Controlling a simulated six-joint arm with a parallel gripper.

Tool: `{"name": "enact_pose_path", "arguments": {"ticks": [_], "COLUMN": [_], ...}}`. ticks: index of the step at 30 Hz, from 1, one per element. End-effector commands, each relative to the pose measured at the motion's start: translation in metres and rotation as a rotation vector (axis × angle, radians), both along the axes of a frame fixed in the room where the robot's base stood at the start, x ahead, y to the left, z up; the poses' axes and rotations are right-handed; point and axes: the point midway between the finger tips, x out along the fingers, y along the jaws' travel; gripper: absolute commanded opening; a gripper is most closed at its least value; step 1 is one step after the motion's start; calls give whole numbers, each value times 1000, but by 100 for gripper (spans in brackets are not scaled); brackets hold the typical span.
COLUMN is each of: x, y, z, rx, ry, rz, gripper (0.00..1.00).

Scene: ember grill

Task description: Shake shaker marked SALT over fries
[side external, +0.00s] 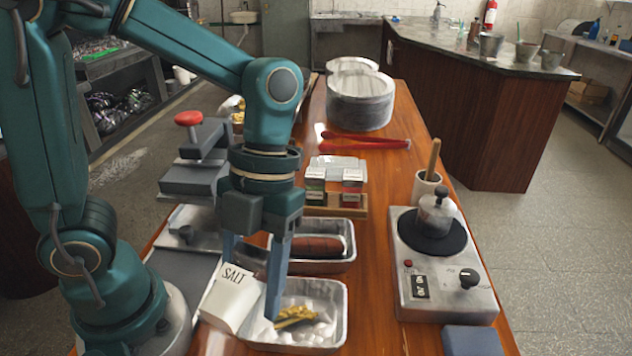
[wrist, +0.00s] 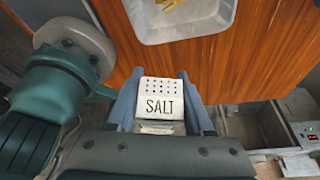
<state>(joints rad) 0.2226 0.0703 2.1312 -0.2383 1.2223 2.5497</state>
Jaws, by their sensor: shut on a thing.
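The white shaker marked SALT (side external: 226,301) is held between the two blue fingers of my gripper (side external: 250,288). In the side view it leans and sits at the left edge of the front foil tray (side external: 343,318). In the wrist view the shaker (wrist: 161,92) shows its holed face and the SALT lettering between the fingers. Yellow fries (side external: 297,315) lie in the front foil tray on white lining. In the wrist view the fries (wrist: 172,4) and tray (wrist: 170,37) are at the top edge, apart from the shaker. No falling salt is visible.
A second foil tray (side external: 351,262) with a dark sausage-like item lies behind. Red and green boxes (side external: 333,186) stand in a wooden holder. A hot plate (side external: 447,292) with a moka pot (side external: 437,213) is at right. Red tongs (side external: 362,142) lie farther back.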

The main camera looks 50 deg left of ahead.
Motion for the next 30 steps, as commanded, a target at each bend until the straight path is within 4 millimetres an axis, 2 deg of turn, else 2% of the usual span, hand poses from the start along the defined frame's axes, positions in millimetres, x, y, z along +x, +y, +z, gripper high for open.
{"name": "enact_pose_path", "arguments": {"ticks": [4,7,12,19,30], "x": [16,28,32,33,32], "y": [-19,-20,-12,-12,-11], "z": [7,4,-3,-9,-46], "rx": [-105,-178,-261,-289,-287], "ry": [175,263,357,392,391], "rz": [160,258,302,302,301], "gripper": [12,12,12,12,12]}}
